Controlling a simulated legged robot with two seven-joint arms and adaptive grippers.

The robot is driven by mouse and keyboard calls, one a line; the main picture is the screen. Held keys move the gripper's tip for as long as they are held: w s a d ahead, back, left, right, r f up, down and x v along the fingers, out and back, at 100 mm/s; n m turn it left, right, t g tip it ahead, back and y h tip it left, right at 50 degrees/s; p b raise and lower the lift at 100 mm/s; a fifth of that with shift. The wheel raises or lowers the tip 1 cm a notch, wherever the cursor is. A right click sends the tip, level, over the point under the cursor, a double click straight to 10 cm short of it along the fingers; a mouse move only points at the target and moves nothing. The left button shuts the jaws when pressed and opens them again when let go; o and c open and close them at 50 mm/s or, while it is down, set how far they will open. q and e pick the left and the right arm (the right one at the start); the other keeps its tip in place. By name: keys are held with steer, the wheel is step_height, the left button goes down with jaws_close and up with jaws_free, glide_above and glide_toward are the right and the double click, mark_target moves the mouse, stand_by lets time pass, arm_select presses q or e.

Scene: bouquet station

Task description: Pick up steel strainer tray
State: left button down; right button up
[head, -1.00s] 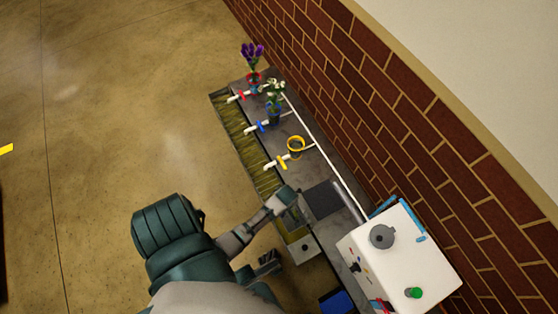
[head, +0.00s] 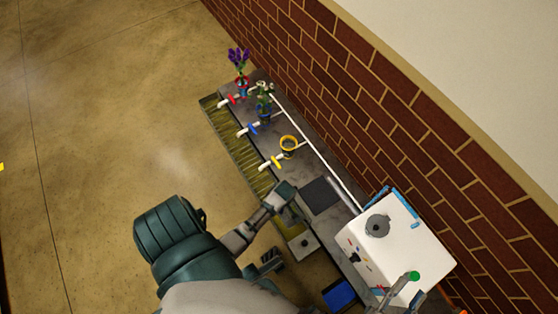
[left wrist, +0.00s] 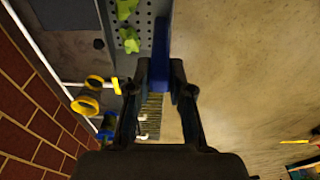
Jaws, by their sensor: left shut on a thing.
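The steel strainer tray (left wrist: 138,38) is a grey perforated plate with yellow-green pieces on it, at the top of the left wrist view. A blue strip (left wrist: 160,55) runs along its right edge. My left gripper (left wrist: 160,88) is shut on this blue edge.
The narrow counter has a slatted trough (head: 232,140), several white taps, a yellow cup (head: 288,145), flowers in vases (head: 242,85) and a dark mat (head: 321,196). A white box (head: 400,240) stands at the right by the brick wall. A blue bin (head: 339,294) is below. Floor left is clear.

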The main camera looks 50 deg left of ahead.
arm_select(q)
steer(key=shift+r+p, duration=0.6)
steer(key=shift+r, duration=0.1)
steer(key=shift+r+p, duration=0.55)
steer(key=shift+p, duration=0.05)
steer(key=shift+r+p, duration=1)
steer(key=shift+p, duration=0.1)
arm_select(e)
step_height(320, 180, down, 11)
steer(key=s+d+g+h, duration=0.1)
steer(key=d+g+h, duration=0.1)
steer(key=g, duration=0.7)
steer(key=shift+s, duration=0.3)
